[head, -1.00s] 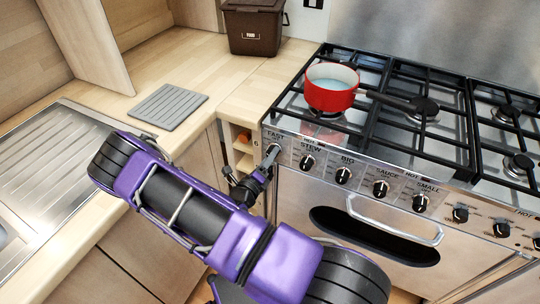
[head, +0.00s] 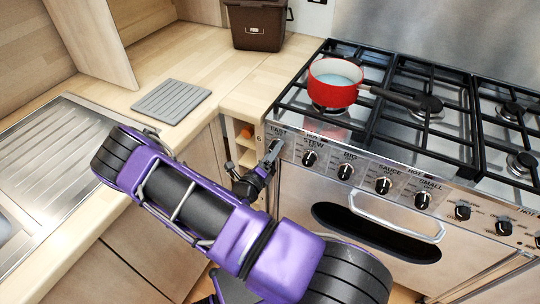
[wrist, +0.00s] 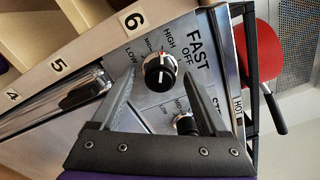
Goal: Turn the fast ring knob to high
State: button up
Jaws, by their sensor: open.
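The fast ring knob (wrist: 160,73) is black with a white pointer line and a red mark, on the steel panel under the FAST label (wrist: 197,52). LOW, MID, HIGH and OFF are printed around it; I cannot tell exactly which one it points at. My gripper (wrist: 158,82) is open, with one finger on each side of the knob in the wrist view. I cannot tell whether the fingers touch it. In the head view my gripper (head: 273,152) is at the left end of the cooker's front panel and hides the fast knob.
The stew knob (wrist: 185,124) is close beside the right finger. More knobs run rightward, such as the big knob (head: 346,171). A red saucepan (head: 333,92) stands on the hob. The oven handle (head: 396,222) juts out below. A counter (head: 240,98) is at left.

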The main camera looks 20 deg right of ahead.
jog(key=v, duration=1.7)
jog(key=shift+s+a, duration=0.15)
